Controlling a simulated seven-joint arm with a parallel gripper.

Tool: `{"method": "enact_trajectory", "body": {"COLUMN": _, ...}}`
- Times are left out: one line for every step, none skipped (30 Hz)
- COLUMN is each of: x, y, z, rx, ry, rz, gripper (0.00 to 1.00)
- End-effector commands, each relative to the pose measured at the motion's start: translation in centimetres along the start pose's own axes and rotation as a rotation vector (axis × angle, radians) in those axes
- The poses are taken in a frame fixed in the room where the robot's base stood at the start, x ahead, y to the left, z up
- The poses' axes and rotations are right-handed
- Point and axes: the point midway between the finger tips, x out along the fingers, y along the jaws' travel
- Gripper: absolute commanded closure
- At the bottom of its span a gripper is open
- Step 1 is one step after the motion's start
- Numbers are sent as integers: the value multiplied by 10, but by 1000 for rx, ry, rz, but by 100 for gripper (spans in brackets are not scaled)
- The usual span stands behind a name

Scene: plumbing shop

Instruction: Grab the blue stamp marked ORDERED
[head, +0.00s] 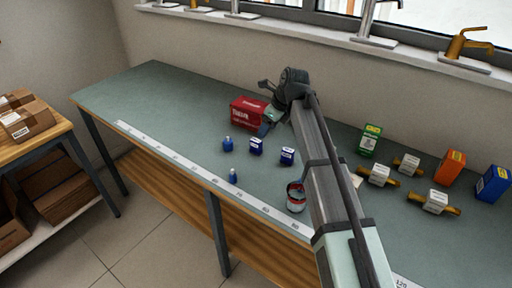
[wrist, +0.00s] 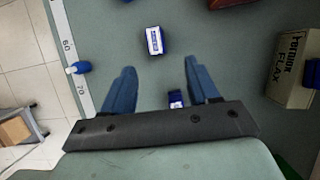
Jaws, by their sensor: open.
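Two small blue box-shaped stamps stand on the bench, a left one (head: 256,146) and a right one (head: 287,156). In the wrist view one stamp (wrist: 155,40) lies ahead of the fingertips, its white label carrying blue print too small to read. The other stamp (wrist: 177,98) shows between the fingers, partly hidden by my gripper's body. I cannot tell which is marked ORDERED. My gripper (wrist: 160,70) is open and empty, its blue fingers apart. In the head view my gripper (head: 266,127) hangs above the bench near the red box.
A red box (head: 247,112) stands behind the stamps. Two blue bottle-like items (head: 228,144) (head: 233,176) stand nearby. A tin (head: 296,197) sits near the ruler strip (head: 190,168). A FLAX box (wrist: 295,68) is at right in the wrist view. The bench's left end is clear.

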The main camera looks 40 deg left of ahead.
Motion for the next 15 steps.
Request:
{"method": "enact_trajectory", "body": {"x": 10, "y": 0, "z": 0, "rx": -1, "ry": 2, "rz": 2, "gripper": 40}}
{"method": "enact_trajectory", "body": {"x": 15, "y": 0, "z": 0, "rx": -1, "ry": 1, "rz": 1, "gripper": 40}}
{"method": "enact_trajectory", "body": {"x": 22, "y": 0, "z": 0, "rx": -1, "ry": 1, "rz": 1, "gripper": 40}}
{"method": "enact_trajectory", "body": {"x": 27, "y": 0, "z": 0, "rx": -1, "ry": 2, "rz": 1, "gripper": 40}}
{"method": "enact_trajectory", "body": {"x": 32, "y": 0, "z": 0, "rx": -1, "ry": 2, "rz": 1, "gripper": 40}}
{"method": "enact_trajectory", "body": {"x": 37, "y": 0, "z": 0, "rx": -1, "ry": 1, "rz": 0, "gripper": 40}}
{"method": "enact_trajectory", "body": {"x": 41, "y": 0, "z": 0, "rx": -1, "ry": 1, "rz": -1, "gripper": 40}}
{"method": "enact_trajectory", "body": {"x": 44, "y": 0, "z": 0, "rx": -1, "ry": 1, "rz": -1, "gripper": 40}}
{"method": "enact_trajectory", "body": {"x": 49, "y": 0, "z": 0, "rx": -1, "ry": 1, "rz": -1, "gripper": 40}}
{"method": "enact_trajectory", "body": {"x": 52, "y": 0, "z": 0, "rx": -1, "ry": 1, "rz": 0, "gripper": 40}}
{"method": "enact_trajectory", "body": {"x": 54, "y": 0, "z": 0, "rx": -1, "ry": 1, "rz": -1, "gripper": 40}}
{"method": "enact_trajectory", "body": {"x": 56, "y": 0, "z": 0, "rx": -1, "ry": 1, "rz": -1, "gripper": 40}}
{"method": "enact_trajectory", "body": {"x": 57, "y": 0, "z": 0, "rx": -1, "ry": 0, "rz": -2, "gripper": 40}}
{"method": "enact_trajectory", "body": {"x": 58, "y": 0, "z": 0, "rx": -2, "ry": 0, "rz": -2, "gripper": 40}}
{"method": "enact_trajectory", "body": {"x": 59, "y": 0, "z": 0, "rx": -2, "ry": 0, "rz": -2, "gripper": 40}}
